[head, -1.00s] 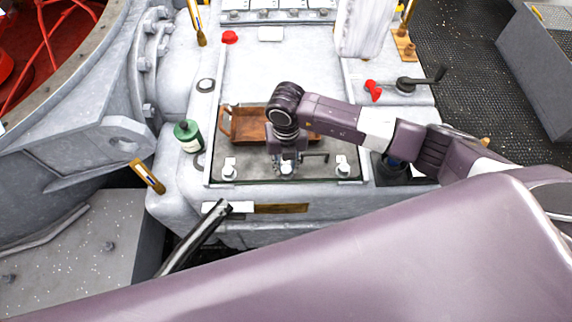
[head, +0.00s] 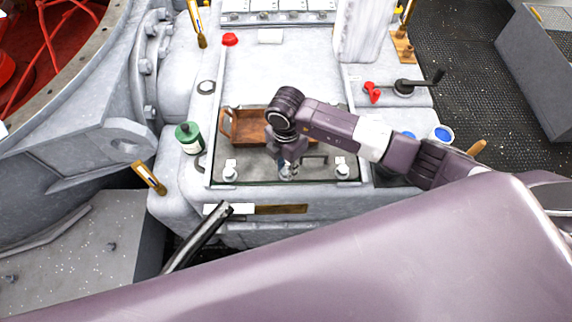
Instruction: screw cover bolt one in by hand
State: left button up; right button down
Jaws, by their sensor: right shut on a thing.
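The right gripper (head: 289,167) points down over the front middle of the dark cover plate (head: 258,176). It is shut on a cover bolt (head: 286,174) at the plate's front edge, and its fingers hide most of that bolt. One more cover bolt (head: 230,172) stands upright to the left on the plate and another (head: 342,169) to the right. I cannot tell from the picture which of them is bolt one. My left gripper is not in view.
A brown wooden tray (head: 245,128) lies behind the gripper. A dark bar (head: 202,236) leans in front. My own arm fills the foreground.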

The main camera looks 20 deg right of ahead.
jog(key=m, duration=0.2)
jog(key=m+p, duration=0.1)
jog(key=m, duration=0.1)
jog(key=shift+w+r+m, duration=0.2)
jog(key=shift+r+m, duration=0.1)
jog(key=shift+r, duration=0.05)
jog(key=m+p, duration=0.2)
jog(key=m, duration=0.2)
jog(key=shift+m, duration=0.3)
jog(key=m+p, duration=0.2)
jog(key=m, duration=0.1)
jog(key=shift+a+m+p, duration=0.1)
jog(key=shift+m+p, duration=0.8)
jog(key=shift+m, duration=0.3)
jog(key=shift+m+p, duration=0.6)
jog(key=shift+m, duration=0.2)
jog(key=shift+w, duration=0.1)
jog(key=c, duration=2)
grip_release()
jog(key=o, duration=0.3)
jog(key=shift+s+f, duration=0.2)
jog(key=shift+s, duration=0.05)
